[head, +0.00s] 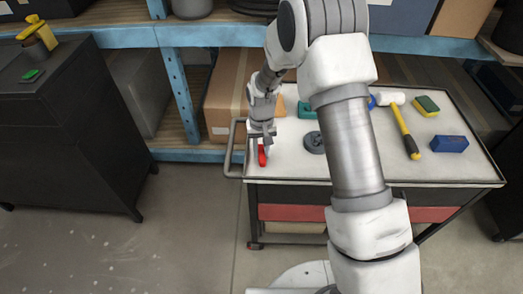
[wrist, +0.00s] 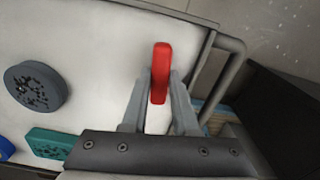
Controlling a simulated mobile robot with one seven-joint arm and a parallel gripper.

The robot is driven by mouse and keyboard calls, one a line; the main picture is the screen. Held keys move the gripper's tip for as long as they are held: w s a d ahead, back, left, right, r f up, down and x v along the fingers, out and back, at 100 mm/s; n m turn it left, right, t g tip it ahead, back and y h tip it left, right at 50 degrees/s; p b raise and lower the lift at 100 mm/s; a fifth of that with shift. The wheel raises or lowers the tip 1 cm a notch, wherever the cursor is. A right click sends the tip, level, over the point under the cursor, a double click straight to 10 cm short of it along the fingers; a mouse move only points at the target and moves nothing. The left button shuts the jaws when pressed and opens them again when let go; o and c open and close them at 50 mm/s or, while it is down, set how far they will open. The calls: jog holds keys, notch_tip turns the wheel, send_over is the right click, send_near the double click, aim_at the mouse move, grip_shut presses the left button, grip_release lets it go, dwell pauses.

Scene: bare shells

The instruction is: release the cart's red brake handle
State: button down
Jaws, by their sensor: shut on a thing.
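The red brake handle (head: 262,155) stands at the left end of the cart's (head: 290,170) top, close to the grey push bar. It also shows in the wrist view (wrist: 160,73) as an upright red bar, its lower part between my two fingers. My gripper (head: 266,140) reaches down onto it from above. In the wrist view my gripper (wrist: 160,85) is shut on the handle, one finger on each side. The handle's base is hidden by my gripper.
On the cart top lie a dark round disc (head: 314,142), a yellow-handled mallet (head: 402,125), a sponge (head: 427,106) and a blue block (head: 449,144). The push bar (head: 230,150) sticks out at the left. Blue shelving stands behind; a dark cabinet (head: 60,130) is at left. Floor between is clear.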

aim_at(262, 153)
jog(key=n, duration=0.4)
jog(key=shift+n, duration=0.3)
jog(key=n, duration=0.3)
jog(key=shift+n, duration=0.3)
jog(key=n+p, duration=0.1)
jog(key=n, duration=0.3)
jog(key=shift+n+p, duration=0.35)
jog(key=shift+n, duration=1.75)
jog(key=c, duration=0.7)
grip_release()
notch_tip(262, 153, up, 18)
jog(key=shift+f+p, duration=0.25)
jog(key=shift+p, duration=1)
